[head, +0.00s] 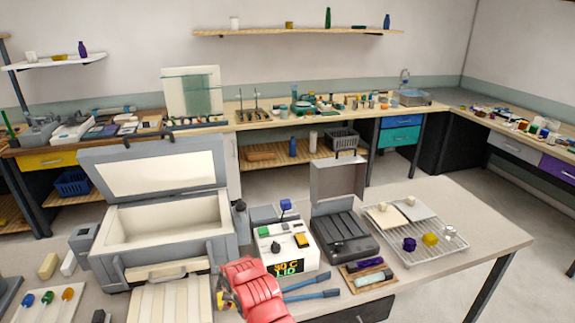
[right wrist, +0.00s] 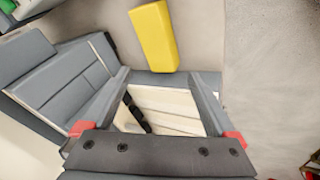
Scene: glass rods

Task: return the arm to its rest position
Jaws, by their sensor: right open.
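My right gripper (right wrist: 158,110) shows in the right wrist view. Its jaws are apart, with red patches at both sides and a dark bar with screws across the bottom. I see nothing held between them. Pale slatted and grey surfaces lie behind the jaws; I cannot tell how far off they are.
The table's right end (head: 500,238) is clear. A yellow block (right wrist: 154,35) shows in the right wrist view.

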